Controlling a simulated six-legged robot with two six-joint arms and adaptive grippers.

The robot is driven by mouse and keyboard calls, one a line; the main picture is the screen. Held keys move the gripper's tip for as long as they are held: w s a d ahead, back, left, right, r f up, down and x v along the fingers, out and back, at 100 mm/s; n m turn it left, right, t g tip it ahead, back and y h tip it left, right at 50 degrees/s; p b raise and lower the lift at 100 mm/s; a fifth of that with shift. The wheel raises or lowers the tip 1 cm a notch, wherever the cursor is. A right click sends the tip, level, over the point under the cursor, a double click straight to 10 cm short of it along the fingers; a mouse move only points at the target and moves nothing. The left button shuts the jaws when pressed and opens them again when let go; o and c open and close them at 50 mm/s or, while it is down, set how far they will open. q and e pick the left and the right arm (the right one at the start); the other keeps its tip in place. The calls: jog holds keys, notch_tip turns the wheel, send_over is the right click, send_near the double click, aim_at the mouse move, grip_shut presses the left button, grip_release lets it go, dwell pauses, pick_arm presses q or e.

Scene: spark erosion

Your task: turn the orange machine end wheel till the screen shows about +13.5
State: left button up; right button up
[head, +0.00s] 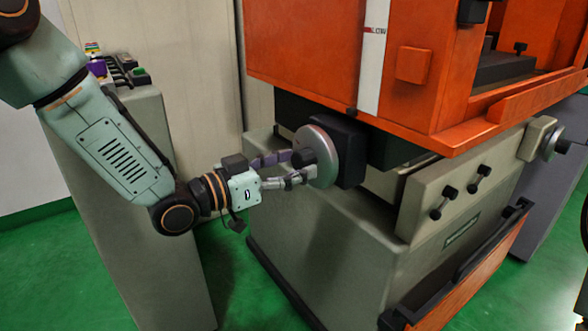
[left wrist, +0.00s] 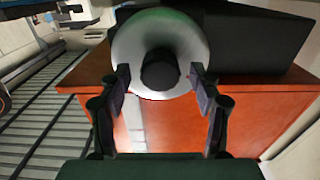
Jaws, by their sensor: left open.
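The end wheel (head: 325,142) is a silver disc with a black central hub (head: 303,157), on a dark block at the left end of the orange machine (head: 330,65). My left gripper (head: 296,167) is open at the wheel's face, one finger on each side of the hub. In the left wrist view, the wheel (left wrist: 130,45) is face on, and its black hub (left wrist: 160,70) lies between the fingertips of my left gripper (left wrist: 161,78). Gaps show on both sides of the hub; whether a fingertip touches the disc I cannot tell. No screen reading is visible. My right gripper is out of view.
A grey cabinet (head: 125,200) with buttons on top stands left, beneath my left arm. The machine's grey base (head: 310,240) is below the wheel. Another handwheel (head: 548,143) and two black knobs are on its front. Green floor (head: 230,270) is clear between cabinet and base.

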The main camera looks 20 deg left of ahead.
pick_arm(q)
jog(key=shift+w+d, duration=0.2)
jog(key=shift+w, duration=0.05)
jog(key=c, duration=1.2)
jog(key=shift+o, duration=0.2)
jog(key=shift+r+n+p, duration=0.1)
jog(key=shift+n+p, duration=0.3)
jog(key=shift+p, duration=0.15)
jog(key=shift+n, duration=0.3)
